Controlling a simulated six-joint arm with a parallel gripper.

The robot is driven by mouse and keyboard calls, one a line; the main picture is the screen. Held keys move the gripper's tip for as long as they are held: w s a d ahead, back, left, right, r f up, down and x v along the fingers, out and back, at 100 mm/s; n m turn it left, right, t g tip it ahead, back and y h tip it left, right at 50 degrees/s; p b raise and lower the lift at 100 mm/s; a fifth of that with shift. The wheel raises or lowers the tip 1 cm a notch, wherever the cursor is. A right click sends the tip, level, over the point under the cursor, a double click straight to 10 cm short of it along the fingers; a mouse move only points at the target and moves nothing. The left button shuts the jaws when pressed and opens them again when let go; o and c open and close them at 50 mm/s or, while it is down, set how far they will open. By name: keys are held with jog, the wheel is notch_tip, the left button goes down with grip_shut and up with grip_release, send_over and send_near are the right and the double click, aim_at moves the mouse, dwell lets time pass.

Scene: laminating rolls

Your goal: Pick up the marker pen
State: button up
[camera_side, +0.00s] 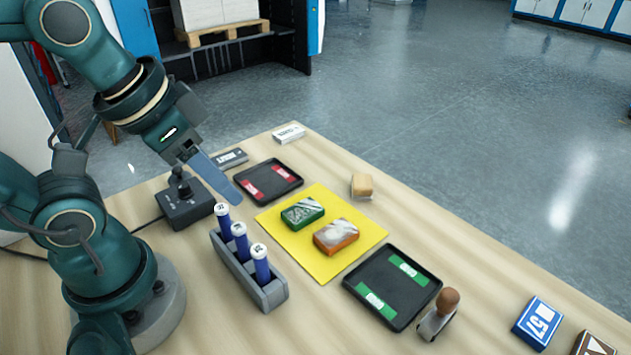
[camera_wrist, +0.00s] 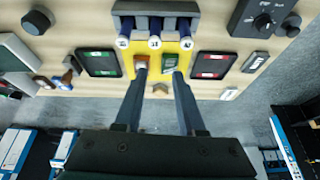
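Three blue pen-like cylinders with white, marked caps stand upright in a grey rack (camera_side: 230,258): a rear one (camera_side: 223,217), a middle one (camera_side: 241,242) and a front one (camera_side: 261,264). I cannot tell which, if any, is the marker pen.
A yellow mat (camera_side: 348,262) carries a green block (camera_side: 302,211) and an orange block (camera_side: 336,236). A black tray with red strips (camera_side: 268,197), a tray with green strips (camera_side: 425,313), a wooden block (camera_side: 362,185), a stamp (camera_side: 440,315) and a control box (camera_side: 187,205) surround it.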

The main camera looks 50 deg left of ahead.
aim_at(238, 227)
jog(key=g, duration=0.1)
jog(key=f+m+g, duration=0.1)
jog(key=f+g, duration=0.1)
jog(key=shift+w+d, duration=0.25)
jog(key=shift+w, duration=0.1)
jog(key=shift+d+f+m+g, duration=0.2)
jog(key=shift+f+m+g, duration=0.2)
jog(key=shift+f+g, duration=0.45)
jog(key=shift+f, duration=2.7)
grip_shut()
